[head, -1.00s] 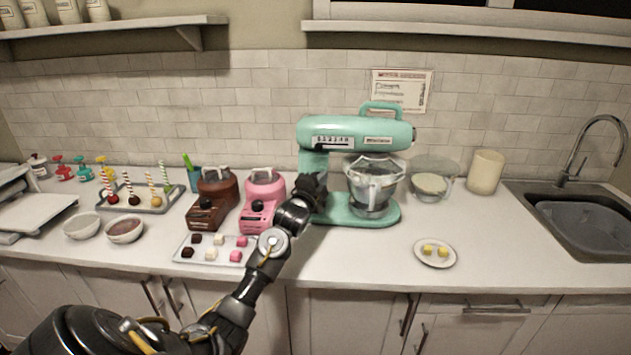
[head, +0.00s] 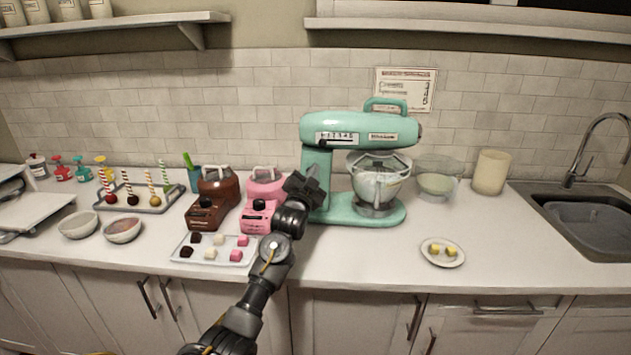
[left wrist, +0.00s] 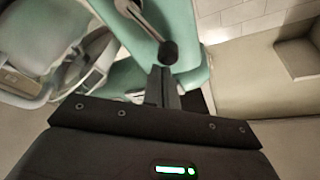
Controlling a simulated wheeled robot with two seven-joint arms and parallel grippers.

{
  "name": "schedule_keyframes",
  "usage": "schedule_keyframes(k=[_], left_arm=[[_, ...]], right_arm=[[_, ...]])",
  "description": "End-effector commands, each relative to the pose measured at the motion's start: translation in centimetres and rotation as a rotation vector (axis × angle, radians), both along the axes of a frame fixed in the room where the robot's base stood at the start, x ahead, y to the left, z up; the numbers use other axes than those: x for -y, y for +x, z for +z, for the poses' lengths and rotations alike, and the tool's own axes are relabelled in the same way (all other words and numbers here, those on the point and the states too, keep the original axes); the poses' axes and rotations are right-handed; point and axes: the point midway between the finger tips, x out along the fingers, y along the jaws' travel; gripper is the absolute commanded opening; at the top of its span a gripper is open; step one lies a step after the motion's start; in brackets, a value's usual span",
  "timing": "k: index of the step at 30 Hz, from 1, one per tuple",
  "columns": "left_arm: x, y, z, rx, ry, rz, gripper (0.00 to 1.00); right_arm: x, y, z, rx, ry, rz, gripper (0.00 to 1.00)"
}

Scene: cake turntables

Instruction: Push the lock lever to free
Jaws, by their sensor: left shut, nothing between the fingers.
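A teal stand mixer (head: 355,129) stands on the counter with its head level over a bowl (head: 377,188). In the left wrist view a lever with a round black knob (left wrist: 168,53) sticks out from the mixer's teal body (left wrist: 180,20). My left gripper (head: 308,183) is beside the mixer's column, on its left side, and hides part of it in the head view. In the left wrist view its fingers (left wrist: 163,84) are shut and empty, with the tips just short of the knob. I cannot tell if they touch it. My right gripper is not in view.
Left of the mixer stand a pink machine (head: 263,197) and a brown machine (head: 212,200), close to my left arm. A tray of small sweets (head: 214,249) lies in front of them. A plate with yellow cubes (head: 442,252) is at the right. The counter before the mixer is clear.

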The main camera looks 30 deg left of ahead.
Motion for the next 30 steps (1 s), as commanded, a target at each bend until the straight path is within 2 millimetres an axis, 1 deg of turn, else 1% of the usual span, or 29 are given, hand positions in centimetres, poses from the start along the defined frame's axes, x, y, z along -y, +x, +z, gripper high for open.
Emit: schedule_keyframes(k=[8,11,17,18,24,30], left_arm=[[-0.2,-0.1,0.3,0.002,-0.003,0.003,0.0],[0.1,-0.1,1.3,0.003,-0.003,0.004,0.0],[1.5,0.2,4.8,0.003,-0.004,0.005,0.0],[1.6,-1.1,2.6,-0.001,-0.003,0.006,0.0],[2.7,-5.1,1.4,0.003,-0.004,0.003,0.0],[3.4,-7.8,0.5,0.001,-0.004,0.003,0.0]], right_arm=[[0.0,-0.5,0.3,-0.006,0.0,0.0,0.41],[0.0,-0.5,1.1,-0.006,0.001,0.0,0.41],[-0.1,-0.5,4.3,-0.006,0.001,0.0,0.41],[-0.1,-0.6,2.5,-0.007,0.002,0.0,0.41],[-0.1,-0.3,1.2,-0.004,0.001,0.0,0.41],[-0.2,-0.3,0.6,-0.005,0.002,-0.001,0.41]])
